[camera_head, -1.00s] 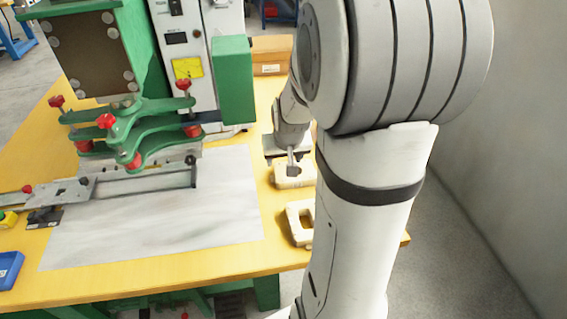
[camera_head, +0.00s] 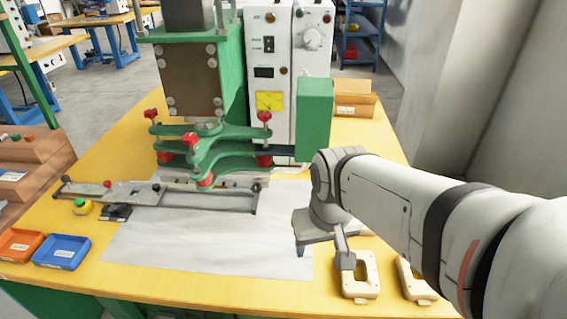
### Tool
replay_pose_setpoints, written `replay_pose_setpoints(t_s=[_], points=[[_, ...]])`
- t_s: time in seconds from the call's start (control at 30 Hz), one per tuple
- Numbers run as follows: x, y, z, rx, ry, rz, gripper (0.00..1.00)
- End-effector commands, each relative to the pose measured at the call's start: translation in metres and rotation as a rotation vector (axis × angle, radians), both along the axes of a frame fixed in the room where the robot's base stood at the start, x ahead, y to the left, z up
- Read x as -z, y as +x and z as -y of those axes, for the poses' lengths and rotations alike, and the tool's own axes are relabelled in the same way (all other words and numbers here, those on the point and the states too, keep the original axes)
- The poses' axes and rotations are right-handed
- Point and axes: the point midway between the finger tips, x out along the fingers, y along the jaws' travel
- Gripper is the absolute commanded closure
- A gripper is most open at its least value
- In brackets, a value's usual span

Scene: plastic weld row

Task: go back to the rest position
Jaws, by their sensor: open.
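My gripper (camera_head: 322,252) is at the right of the yellow table (camera_head: 215,284), near the right edge of the grey sheet. Its jaws are apart and I see nothing held between them. One cream frame-shaped part (camera_head: 359,289) lies on the table just right of and below the gripper; one finger overlaps its upper edge in the picture, and I cannot tell if they touch. A second cream part (camera_head: 416,283) lies further right, partly hidden by my arm.
The green and white welding machine (camera_head: 283,75) stands behind the grey sheet (camera_head: 200,243), with green clamp arms and red knobs. A blue tray (camera_head: 62,251) and an orange tray (camera_head: 19,244) lie at the left front. A cardboard box (camera_head: 355,103) sits behind right.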

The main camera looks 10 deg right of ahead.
Motion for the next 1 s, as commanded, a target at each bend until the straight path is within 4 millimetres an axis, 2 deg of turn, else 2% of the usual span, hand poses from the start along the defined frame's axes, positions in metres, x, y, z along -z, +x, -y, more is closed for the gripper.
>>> replay_pose_setpoints(t_s=[0.17,0.27,0.5,0.6,1.0], points=[[-0.001,0.001,0.000,0.001,0.000,0.001,0.41],[-0.011,0.001,0.000,0.001,0.000,0.004,0.41],[-0.064,-0.002,0.001,0.000,-0.003,0.024,0.41],[-0.080,-0.002,0.001,-0.001,-0.004,0.031,0.41],[-0.077,-0.003,0.001,-0.002,-0.004,0.034,0.41]])
